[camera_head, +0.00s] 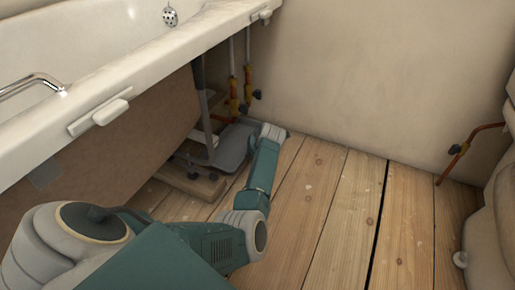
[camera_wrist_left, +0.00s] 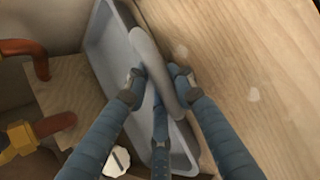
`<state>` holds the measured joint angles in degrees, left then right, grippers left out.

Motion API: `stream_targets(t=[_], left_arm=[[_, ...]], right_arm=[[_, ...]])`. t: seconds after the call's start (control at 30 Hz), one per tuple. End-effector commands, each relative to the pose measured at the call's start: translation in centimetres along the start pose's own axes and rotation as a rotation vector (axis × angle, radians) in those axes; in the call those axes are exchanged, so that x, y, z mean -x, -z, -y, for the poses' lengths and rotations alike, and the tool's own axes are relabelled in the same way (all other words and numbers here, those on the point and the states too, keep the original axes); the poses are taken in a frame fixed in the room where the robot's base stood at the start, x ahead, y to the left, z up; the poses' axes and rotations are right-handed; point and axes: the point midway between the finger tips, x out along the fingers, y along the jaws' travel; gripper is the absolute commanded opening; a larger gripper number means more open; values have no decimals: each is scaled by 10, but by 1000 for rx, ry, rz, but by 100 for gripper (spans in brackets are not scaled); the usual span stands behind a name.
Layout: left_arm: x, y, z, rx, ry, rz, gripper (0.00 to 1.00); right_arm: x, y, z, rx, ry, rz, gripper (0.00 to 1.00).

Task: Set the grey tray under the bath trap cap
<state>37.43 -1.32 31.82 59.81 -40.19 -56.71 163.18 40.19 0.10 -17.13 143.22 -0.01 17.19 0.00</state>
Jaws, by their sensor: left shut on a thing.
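The grey tray (camera_head: 236,146) is low beside the open underside of the bath, close to the back wall; I cannot tell whether it rests on the floor. It also shows in the left wrist view (camera_wrist_left: 105,48), with its near rim between my fingers. My left gripper (camera_wrist_left: 156,88) is shut on that rim. In the head view, my left arm reaches across the floorboards to the tray's right side, and the fingers are hidden. A white round cap with a dark slot (camera_wrist_left: 117,161), perhaps the trap cap, shows beside the tray in the wrist view. My right gripper is out of view.
The bath (camera_head: 130,75) overhangs on the left, with a brown panel (camera_head: 125,125) below its rim. Copper pipes with valves (camera_head: 240,100) rise at the back wall. Wooden boards (camera_head: 190,180) lie under the bath. The floor (camera_head: 330,200) to the right is clear.

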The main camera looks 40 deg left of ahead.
Motion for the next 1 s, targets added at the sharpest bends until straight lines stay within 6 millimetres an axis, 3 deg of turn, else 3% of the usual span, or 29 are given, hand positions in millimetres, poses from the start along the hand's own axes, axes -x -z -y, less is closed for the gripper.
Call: stream_targets(t=[0.03, 0.07, 0.2, 0.57, 1.0], left_arm=[[0, 0, 0, 1, -1, -1, 0], [0, 0, 0, 1, -1, -1, 25], [0, 0, 0, 0, -1, -1, 50], [4, -2, -2, 3, 0, -1, 50], [63, -35, -40, 3, 0, 1, 50]], right_arm=[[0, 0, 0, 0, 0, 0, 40], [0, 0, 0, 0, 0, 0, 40], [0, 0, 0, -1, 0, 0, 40], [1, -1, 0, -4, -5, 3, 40], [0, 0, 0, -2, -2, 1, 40]])
